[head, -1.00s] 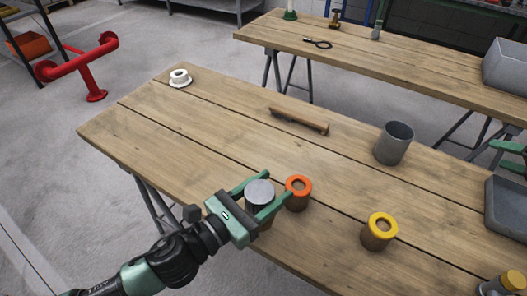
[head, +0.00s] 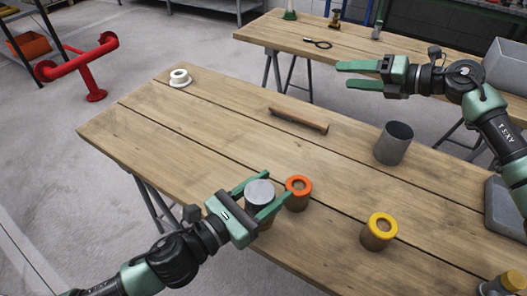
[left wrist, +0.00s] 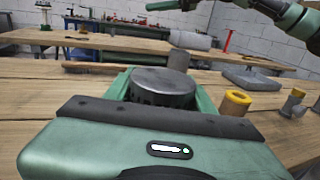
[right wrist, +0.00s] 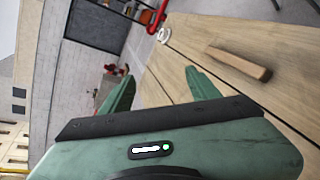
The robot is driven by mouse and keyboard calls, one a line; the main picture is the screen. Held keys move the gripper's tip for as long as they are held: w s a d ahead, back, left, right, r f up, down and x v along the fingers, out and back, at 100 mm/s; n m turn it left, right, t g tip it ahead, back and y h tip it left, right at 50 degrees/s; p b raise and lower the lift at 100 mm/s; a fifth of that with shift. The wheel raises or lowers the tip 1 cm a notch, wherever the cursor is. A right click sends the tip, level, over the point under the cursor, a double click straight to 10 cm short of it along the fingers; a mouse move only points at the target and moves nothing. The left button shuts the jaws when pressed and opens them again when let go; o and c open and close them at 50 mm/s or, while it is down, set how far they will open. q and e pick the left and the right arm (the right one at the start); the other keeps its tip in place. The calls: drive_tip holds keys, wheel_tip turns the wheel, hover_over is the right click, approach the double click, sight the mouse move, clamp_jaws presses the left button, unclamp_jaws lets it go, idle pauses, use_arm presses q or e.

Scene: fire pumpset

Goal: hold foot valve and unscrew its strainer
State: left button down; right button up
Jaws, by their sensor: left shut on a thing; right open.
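The foot valve stands upright on the near table, with its grey, round strainer (head: 259,193) on top. In the left wrist view the strainer (left wrist: 163,85) shows a flat disc top and dark slots around its side. My left gripper (head: 278,187) is shut on the foot valve, one finger on each side. The valve's lower body is mostly hidden by the gripper. My right gripper (head: 345,75) is open and empty, up in the air at the right, well away from the valve. Its two fingers also show apart in the right wrist view (right wrist: 160,76).
An orange-ringed coupling (head: 298,193) stands close beside the left fingertips. A yellow-ringed coupling (head: 380,232), a grey cup (head: 394,143), a wooden handle (head: 298,121) and a white flanged part (head: 180,78) are on the near table (head: 215,125).

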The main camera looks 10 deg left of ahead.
drive_tip(key=s+a+r+n+g+y, duration=0.1)
drive_tip(key=s+a+r+n+g, duration=0.15)
drive_tip(key=s+a+r, duration=0.4)
drive_tip(key=s+a+r+n+g, duration=0.1)
drive_tip(key=s+a+r+n, duration=0.2)
drive_tip(key=a, duration=0.6)
drive_tip(key=s+a+r+n+g+y, duration=0.1)
drive_tip(key=s+a+r+n+g, duration=0.1)
drive_tip(key=s+a+r, duration=0.4)
drive_tip(key=n+h, duration=0.2)
drive_tip(key=h, duration=1.1)
hover_over(257, 190)
drive_tip(key=s+d, duration=0.1)
drive_tip(key=d, duration=0.1)
wheel_tip(257, 190, down, 16)
drive_tip(key=f, duration=0.3)
drive_tip(key=a+f, duration=0.1)
drive_tip(key=f, duration=0.3)
drive_tip(key=w+a+f, duration=0.1)
drive_tip(key=f, duration=0.3)
drive_tip(key=shift+n, duration=0.25)
